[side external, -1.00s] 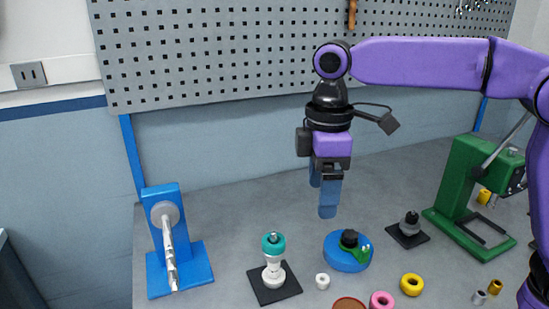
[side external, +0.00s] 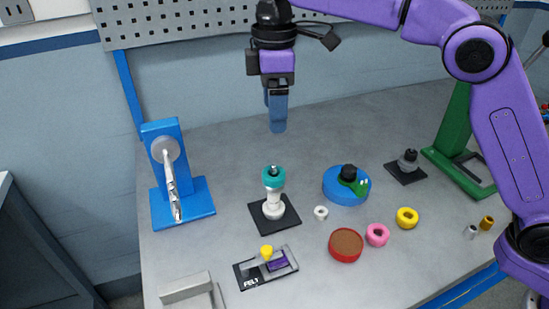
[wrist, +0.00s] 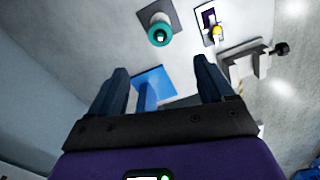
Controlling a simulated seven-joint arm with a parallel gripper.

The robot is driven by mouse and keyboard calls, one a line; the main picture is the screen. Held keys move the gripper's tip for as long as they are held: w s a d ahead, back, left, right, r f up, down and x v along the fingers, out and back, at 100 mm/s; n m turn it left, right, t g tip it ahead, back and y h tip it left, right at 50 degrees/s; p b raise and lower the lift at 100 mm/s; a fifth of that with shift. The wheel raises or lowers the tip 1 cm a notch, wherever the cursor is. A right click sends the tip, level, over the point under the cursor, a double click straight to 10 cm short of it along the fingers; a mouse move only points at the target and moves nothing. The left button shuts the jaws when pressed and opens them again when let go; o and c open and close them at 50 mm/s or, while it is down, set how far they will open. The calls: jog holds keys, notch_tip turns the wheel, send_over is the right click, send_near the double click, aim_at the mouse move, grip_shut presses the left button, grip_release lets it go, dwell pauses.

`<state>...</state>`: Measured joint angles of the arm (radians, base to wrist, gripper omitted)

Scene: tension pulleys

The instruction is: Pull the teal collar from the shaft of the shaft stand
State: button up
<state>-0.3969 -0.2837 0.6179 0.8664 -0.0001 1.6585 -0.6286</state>
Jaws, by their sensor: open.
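The teal collar (side external: 273,177) sits around the top of the upright shaft on the white shaft stand (side external: 274,208), which has a black square base (side external: 285,222). The shaft's tip shows above the collar. My gripper (side external: 278,128) hangs above the stand, pointing down, apart from the collar. In the wrist view, the teal collar (wrist: 161,33) shows near the top, beyond the open, empty fingers of my gripper (wrist: 165,78).
A blue stand with a metal shaft (side external: 171,190) is at left. A blue round holder (side external: 343,193), white ring (side external: 321,212), red-rimmed disc (side external: 345,246), pink ring (side external: 377,235) and yellow ring (side external: 407,218) lie to the right. A black plate with a yellow knob (side external: 266,254) is in front.

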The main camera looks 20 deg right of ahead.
aim_at(274, 165)
notch_tip(274, 165, down, 15)
jog(key=shift+r, duration=0.15)
dwell(0.4)
jog(key=c, duration=1.1)
